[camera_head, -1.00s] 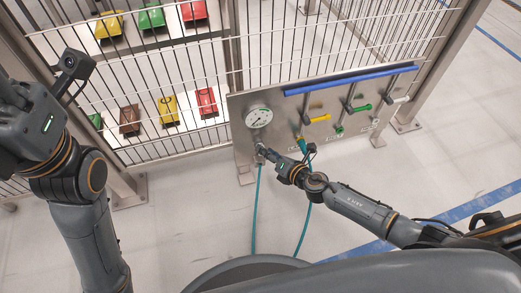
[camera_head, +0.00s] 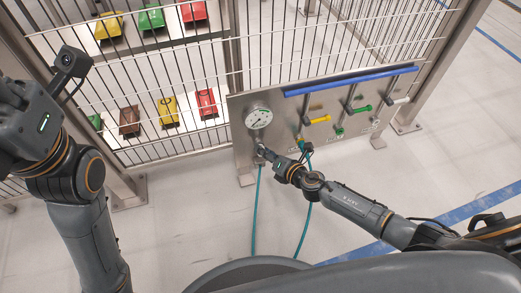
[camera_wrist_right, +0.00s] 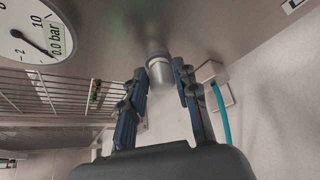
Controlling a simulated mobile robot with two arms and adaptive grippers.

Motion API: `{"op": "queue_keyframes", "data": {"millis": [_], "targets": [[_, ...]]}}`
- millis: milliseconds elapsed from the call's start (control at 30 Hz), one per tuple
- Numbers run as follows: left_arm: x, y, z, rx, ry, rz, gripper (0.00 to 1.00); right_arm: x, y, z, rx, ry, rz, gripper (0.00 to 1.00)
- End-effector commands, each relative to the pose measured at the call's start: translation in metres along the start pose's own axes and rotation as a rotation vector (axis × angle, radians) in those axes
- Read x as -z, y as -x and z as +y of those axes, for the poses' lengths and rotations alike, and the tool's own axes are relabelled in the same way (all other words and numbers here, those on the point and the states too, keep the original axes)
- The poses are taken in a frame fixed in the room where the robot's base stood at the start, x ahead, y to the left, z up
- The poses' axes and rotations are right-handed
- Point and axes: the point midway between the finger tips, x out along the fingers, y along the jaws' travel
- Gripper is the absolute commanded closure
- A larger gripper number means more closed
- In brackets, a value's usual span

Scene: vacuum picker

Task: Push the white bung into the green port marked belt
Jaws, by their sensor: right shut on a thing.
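My right gripper (camera_head: 262,150) is at the steel panel (camera_head: 285,115), just below the pressure gauge. In the right wrist view its two dark fingers (camera_wrist_right: 163,90) are shut on a pale grey cylindrical part (camera_wrist_right: 172,72) in front of the panel. I cannot tell whether this is the white bung or whether it touches the panel. A small green port (camera_head: 340,131) sits on the panel, right of the gripper and apart from it. Its marking is too small to read. My left arm is at the left, with its gripper out of view.
The gauge (camera_head: 258,117) also shows in the wrist view (camera_wrist_right: 33,32), reading 0.0 bar. Teal hoses (camera_head: 257,215) hang below the panel. Valves with yellow (camera_head: 320,119) and green (camera_head: 362,108) handles and a blue bar (camera_head: 350,80) are to the right. A mesh fence (camera_head: 180,90) stands left.

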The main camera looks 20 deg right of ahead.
Motion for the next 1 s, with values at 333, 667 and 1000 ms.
{"op": "queue_keyframes", "data": {"millis": [333,667,1000], "targets": [[0.000,0.000,0.000,0.001,0.000,0.000,0.60,0.005,0.009,-0.001,0.001,0.000,0.001,1.00],[0.000,0.000,0.000,0.002,0.000,-0.002,0.60,0.011,0.021,-0.001,0.001,0.000,0.000,1.00],[0.000,0.001,0.000,0.002,0.000,-0.003,0.60,0.018,0.033,-0.001,0.000,0.000,0.000,1.00]]}}
